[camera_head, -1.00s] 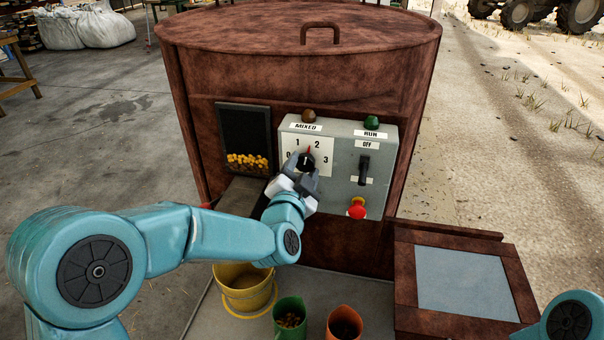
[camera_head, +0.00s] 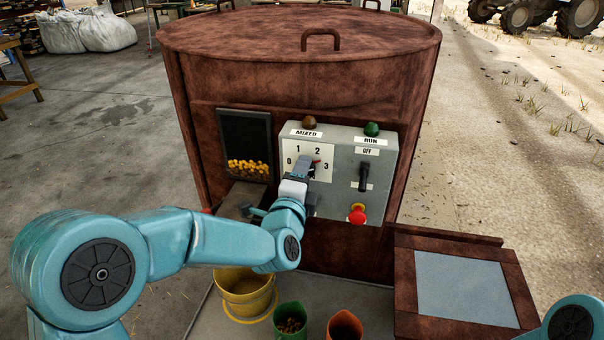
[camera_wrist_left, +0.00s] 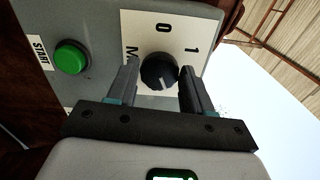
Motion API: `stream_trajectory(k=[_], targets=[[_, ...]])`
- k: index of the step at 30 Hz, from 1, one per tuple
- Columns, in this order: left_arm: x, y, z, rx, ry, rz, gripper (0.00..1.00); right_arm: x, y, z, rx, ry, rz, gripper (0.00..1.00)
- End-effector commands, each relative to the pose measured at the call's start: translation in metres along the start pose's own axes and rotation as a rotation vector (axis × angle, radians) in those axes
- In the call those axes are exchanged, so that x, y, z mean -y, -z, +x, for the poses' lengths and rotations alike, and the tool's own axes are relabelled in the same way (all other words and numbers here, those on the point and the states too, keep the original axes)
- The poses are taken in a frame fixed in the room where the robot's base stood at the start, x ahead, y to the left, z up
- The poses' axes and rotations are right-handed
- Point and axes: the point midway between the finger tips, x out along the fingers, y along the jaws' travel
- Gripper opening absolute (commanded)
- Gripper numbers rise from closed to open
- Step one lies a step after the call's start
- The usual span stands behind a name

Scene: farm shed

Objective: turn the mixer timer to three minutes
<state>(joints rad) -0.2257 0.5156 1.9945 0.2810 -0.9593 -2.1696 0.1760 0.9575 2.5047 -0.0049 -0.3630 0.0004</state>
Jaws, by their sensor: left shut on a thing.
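The timer dial plate (camera_head: 291,147) is white with 0, 1, 2 and 3 on the mixer's grey control panel (camera_head: 345,195). The dark timer knob (camera_wrist_left: 158,72) sits between the fingers of my left gripper (camera_wrist_left: 158,80) in the left wrist view. In the head view my left gripper (camera_head: 305,167) is shut on the knob and covers most of it. My right gripper is out of view.
Beside the dial are a black switch lever (camera_head: 364,175) and a red stop button (camera_head: 357,214). A green START button (camera_wrist_left: 72,57) shows in the wrist view. Below stand a yellow bucket (camera_head: 245,290), a green cup (camera_head: 290,318) and an orange cup (camera_head: 344,326).

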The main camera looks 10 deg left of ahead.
Motion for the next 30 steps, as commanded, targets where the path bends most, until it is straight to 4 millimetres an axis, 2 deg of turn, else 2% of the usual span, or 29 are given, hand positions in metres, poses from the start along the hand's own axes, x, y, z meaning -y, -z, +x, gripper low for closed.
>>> stream_trajectory(k=[6, 15, 30], targets=[[0.0014, -0.0002, 0.0, 0.0, 0.0, 0.184, 0.2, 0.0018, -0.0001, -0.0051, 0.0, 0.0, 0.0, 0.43], [0.001, -0.0001, 0.0001, 0.001, 0.0, 0.366, 0.2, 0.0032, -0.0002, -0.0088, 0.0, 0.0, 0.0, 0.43], [0.0006, 0.0001, 0.0001, 0.0, 0.0, 0.457, 0.2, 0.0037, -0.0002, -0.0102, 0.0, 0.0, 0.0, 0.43]])
